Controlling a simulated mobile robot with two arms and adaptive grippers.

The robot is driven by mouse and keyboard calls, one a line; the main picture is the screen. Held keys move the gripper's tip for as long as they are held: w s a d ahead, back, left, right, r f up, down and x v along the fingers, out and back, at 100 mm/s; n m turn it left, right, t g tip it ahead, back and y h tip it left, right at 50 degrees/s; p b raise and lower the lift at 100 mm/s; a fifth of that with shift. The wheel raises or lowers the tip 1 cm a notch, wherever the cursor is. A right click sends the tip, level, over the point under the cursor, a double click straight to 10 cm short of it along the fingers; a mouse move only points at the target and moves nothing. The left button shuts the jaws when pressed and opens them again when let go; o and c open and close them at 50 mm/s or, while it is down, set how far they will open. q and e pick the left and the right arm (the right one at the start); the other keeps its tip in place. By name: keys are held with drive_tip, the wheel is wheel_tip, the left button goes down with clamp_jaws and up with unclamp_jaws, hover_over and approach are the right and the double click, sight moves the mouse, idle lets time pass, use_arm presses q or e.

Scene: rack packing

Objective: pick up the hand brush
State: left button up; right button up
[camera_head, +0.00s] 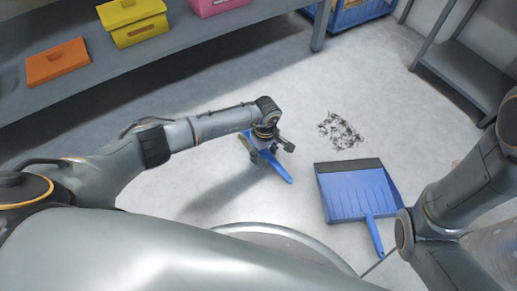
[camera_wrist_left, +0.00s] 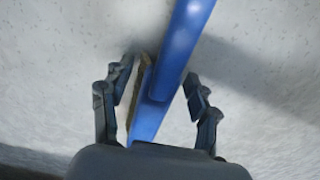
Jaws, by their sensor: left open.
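The hand brush (camera_head: 278,170) is blue and lies on the grey floor, partly hidden by my left gripper (camera_head: 268,150). Its handle end shows just below and right of the gripper. In the left wrist view the blue brush (camera_wrist_left: 178,50) runs from the upper right down between the fingers, with a tan strip, which looks like bristles, along its left side. My left gripper (camera_wrist_left: 155,80) is open, with one finger on each side of the brush and visible gaps to it. My right arm shows at the right edge, but its gripper is out of view.
A blue dustpan (camera_head: 355,192) lies on the floor right of the brush. A pile of dark debris (camera_head: 340,131) lies behind it. A grey shelf (camera_head: 200,38) with orange, yellow and pink boxes runs along the back left. A blue crate (camera_head: 352,14) stands at the back.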

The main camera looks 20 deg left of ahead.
use_arm(q)
clamp_jaws()
idle(0.4)
